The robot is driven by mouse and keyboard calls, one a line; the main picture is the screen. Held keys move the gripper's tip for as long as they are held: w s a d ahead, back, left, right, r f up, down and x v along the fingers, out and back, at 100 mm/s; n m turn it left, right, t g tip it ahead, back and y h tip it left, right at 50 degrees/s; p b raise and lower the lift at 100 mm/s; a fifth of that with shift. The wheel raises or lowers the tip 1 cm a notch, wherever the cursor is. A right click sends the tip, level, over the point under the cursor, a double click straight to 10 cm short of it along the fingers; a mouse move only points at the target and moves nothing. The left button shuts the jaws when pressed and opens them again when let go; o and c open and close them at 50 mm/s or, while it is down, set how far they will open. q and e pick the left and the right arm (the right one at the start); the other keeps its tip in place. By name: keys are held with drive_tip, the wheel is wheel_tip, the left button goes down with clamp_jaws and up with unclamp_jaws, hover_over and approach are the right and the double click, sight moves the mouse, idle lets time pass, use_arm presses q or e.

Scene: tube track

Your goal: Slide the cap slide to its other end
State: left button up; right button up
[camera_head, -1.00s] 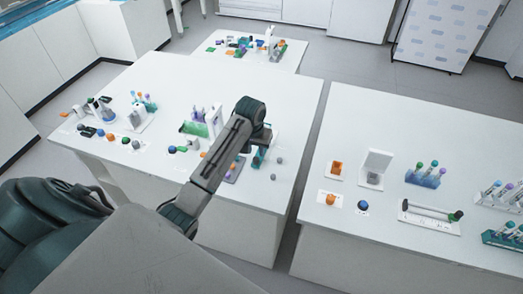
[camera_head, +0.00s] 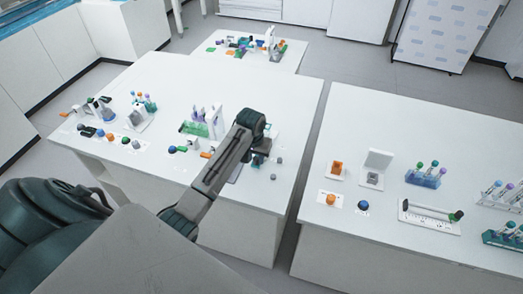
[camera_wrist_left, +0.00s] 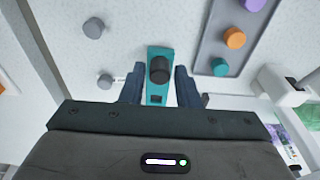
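A teal slide piece with a dark round knob (camera_wrist_left: 160,72) lies on the white table, upright in the left wrist view; I take it for the cap slide. My left gripper (camera_wrist_left: 160,88) has its two dark fingers apart, one on each side of this piece, with narrow gaps showing. I cannot tell how high the fingertips are above the table. In the head view my left gripper (camera_head: 262,150) is over the front right part of the left table, and my forearm hides much there. My right gripper is not in view.
A grey tray (camera_wrist_left: 205,62) with purple, orange and teal caps lies close right of the fingers. Two grey knobs (camera_wrist_left: 94,28) are to the left. A white fixture (camera_wrist_left: 283,88) stands at right. Beyond a gap is another white table (camera_head: 380,120).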

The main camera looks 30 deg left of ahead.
use_arm(q)
drive_tip(key=c, duration=0.4)
drive_tip(key=shift+w+a+b, duration=0.2)
drive_tip(key=shift+w+b, duration=0.05)
drive_tip(key=shift+w, duration=0.6)
drive_tip(key=shift+w+a+b, duration=0.25)
drive_tip(key=shift+w, duration=0.65)
drive_tip(key=shift+w+a+b, duration=0.2)
drive_tip(key=shift+w+b, duration=0.05)
drive_tip(key=shift+w, duration=0.6)
drive_tip(key=shift+c, duration=0.2)
drive_tip(key=o, duration=0.4)
drive_tip(key=shift+w, duration=0.1)
drive_tip(key=shift+o, duration=0.9)
drive_tip(key=shift+r+p, duration=1)
drive_tip(key=shift+r, duration=1.5)
